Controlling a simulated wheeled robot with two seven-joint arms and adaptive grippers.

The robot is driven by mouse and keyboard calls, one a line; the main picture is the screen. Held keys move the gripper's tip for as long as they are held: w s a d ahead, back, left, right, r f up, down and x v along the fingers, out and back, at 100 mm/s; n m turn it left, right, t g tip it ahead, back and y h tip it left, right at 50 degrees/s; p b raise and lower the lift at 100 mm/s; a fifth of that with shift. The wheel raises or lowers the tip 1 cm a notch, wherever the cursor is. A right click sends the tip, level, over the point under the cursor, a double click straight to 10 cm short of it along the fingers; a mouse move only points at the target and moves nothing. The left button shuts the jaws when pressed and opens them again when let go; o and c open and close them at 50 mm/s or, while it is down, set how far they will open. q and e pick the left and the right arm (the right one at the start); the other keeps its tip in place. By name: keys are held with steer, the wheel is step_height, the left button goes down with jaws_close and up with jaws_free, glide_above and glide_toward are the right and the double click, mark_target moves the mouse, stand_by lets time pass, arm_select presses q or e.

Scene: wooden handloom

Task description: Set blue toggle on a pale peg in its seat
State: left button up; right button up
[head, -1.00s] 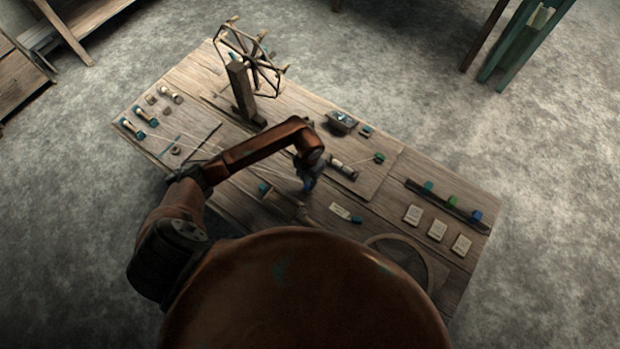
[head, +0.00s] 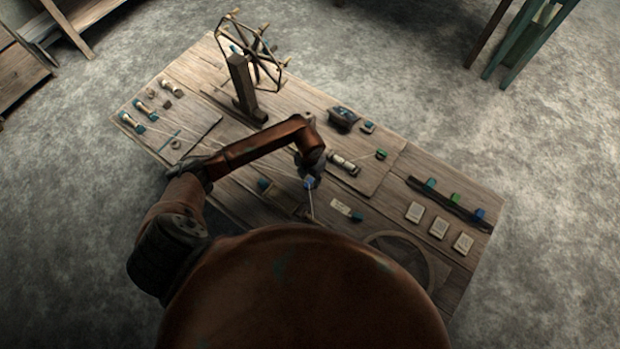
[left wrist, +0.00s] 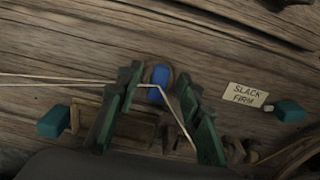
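The small blue toggle (left wrist: 160,75) shows between the two dark green fingers of my left gripper (left wrist: 160,78) in the left wrist view. A gap shows on each side of the toggle, so the gripper looks open around it. In the head view the blue toggle (head: 309,183) is at the tip of my left gripper (head: 311,178). Pale cord (left wrist: 60,80) runs in from the left, crosses at the toggle and bends down right. A pale peg under the toggle cannot be made out clearly. My right gripper is not in view.
A "SLACK FIRM" card (left wrist: 246,95) lies beside a teal block (left wrist: 289,110); another teal block (left wrist: 53,122) is at left. On the table (head: 235,205) stand a spoked wheel (head: 250,55), a dark rack (head: 448,203) of coloured pieces and several pale cards (head: 439,228).

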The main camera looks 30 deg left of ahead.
arm_select(q)
step_height(320, 180, up, 12)
stand_by(0.6)
